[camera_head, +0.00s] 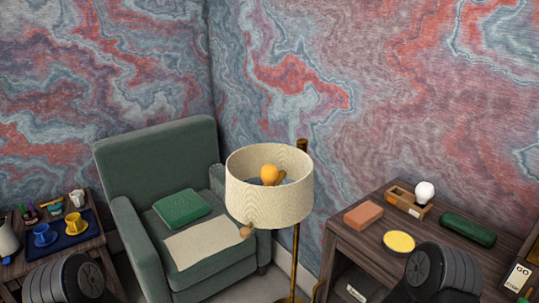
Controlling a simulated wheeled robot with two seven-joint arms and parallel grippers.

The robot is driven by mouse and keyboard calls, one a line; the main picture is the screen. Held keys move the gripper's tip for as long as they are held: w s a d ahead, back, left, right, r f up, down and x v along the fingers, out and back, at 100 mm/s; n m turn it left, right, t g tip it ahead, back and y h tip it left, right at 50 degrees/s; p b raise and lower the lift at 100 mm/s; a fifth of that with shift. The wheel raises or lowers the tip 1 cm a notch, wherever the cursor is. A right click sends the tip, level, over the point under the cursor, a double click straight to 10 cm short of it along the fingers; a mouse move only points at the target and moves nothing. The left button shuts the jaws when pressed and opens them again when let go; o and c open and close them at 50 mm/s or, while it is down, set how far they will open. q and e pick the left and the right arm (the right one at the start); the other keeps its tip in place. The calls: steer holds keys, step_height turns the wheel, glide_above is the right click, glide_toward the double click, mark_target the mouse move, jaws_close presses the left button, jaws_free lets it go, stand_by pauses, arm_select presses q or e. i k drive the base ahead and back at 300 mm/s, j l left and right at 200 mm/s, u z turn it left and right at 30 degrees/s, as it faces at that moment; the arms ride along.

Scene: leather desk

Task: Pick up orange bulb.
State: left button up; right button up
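The orange bulb (269,173) sits inside the open top of a cream lampshade (268,208) on a brass floor lamp (295,262). Its rounded upper part shows above the near rim of the shade; its base is hidden. Dark ribbed parts of my two arms show at the bottom left and bottom right, well apart from the lamp. Neither of my grippers can be seen.
A green armchair (157,143) with a green cushion (182,208) stands left of the lamp. On the right, a wooden desk (345,247) carries a white bulb (425,192), a brick-coloured block (363,215), a yellow disc (398,242) and a green case (467,229). A left table holds cups.

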mark_target(268, 174)
steer(key=z, duration=2.45)
steer(key=k+j, duration=0.1)
steer(key=j, duration=0.2)
steer(key=k+j, duration=0.1)
steer(key=j, duration=0.2)
steer(key=k+j, duration=0.15)
steer(key=j, duration=0.15)
